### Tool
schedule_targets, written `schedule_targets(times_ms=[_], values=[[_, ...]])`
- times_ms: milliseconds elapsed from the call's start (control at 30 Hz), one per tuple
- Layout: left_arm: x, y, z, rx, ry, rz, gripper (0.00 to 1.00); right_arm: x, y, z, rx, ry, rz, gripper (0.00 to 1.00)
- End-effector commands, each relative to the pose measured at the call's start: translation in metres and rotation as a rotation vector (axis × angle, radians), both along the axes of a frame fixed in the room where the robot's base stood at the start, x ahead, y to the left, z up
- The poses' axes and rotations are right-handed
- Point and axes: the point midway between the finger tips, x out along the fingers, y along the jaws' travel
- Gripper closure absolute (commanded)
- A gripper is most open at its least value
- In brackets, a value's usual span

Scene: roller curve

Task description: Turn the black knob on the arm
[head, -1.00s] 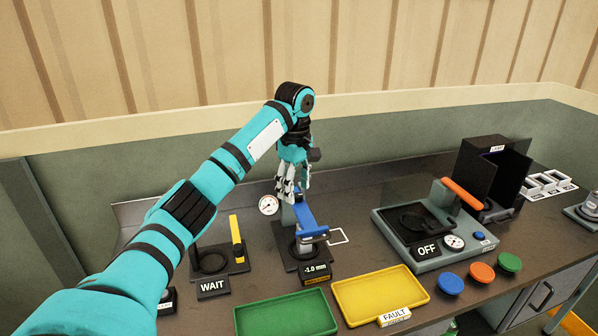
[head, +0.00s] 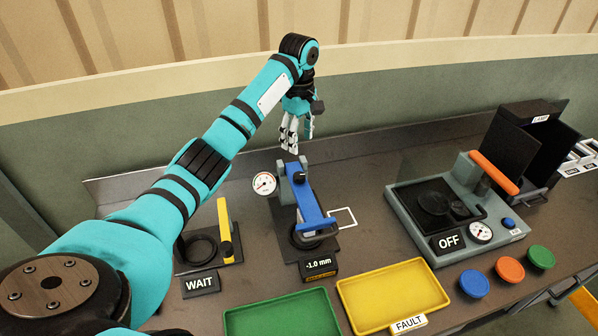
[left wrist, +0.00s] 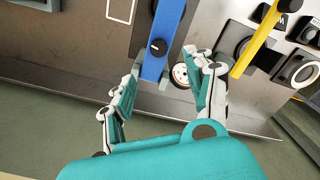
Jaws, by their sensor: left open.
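The blue arm (head: 309,208) is part of a grey stand with a round gauge (head: 264,184) at its side and a "-1.0 mm" display (head: 320,267) in front. The black knob (head: 300,177) sits on top of the arm near its rear end. The knob also shows from above in the left wrist view (left wrist: 158,47), with a pale line on its face. My left gripper (head: 297,145) points down, open and empty, above and behind the knob. In the left wrist view the fingers (left wrist: 167,66) are spread, with the arm's rear end between them. My right gripper is not in view.
A "WAIT" fixture with a yellow lever (head: 225,232) stands left of the arm. Green (head: 285,316) and yellow (head: 393,297) trays lie in front. A grey press marked "OFF" (head: 430,235) stands right. The wall (head: 400,95) is close behind.

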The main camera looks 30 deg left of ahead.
Motion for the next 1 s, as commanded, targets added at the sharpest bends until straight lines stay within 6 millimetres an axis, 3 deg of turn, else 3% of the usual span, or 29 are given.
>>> schedule_targets(times_ms=[100,167,500,700,1000], values=[[-0.001,-0.002,-0.035,-0.005,0.005,0.001,0.45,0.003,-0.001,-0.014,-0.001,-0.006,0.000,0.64],[-0.001,-0.001,-0.047,-0.005,0.005,0.001,0.45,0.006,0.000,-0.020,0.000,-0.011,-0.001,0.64],[-0.001,0.001,-0.103,0.001,0.006,0.001,0.45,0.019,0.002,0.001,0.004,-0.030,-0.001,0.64],[0.000,0.001,-0.121,0.000,0.003,0.002,0.45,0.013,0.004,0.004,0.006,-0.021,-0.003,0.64],[0.000,0.000,-0.124,0.000,0.001,0.001,0.45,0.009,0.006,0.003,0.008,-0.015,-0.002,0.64]])
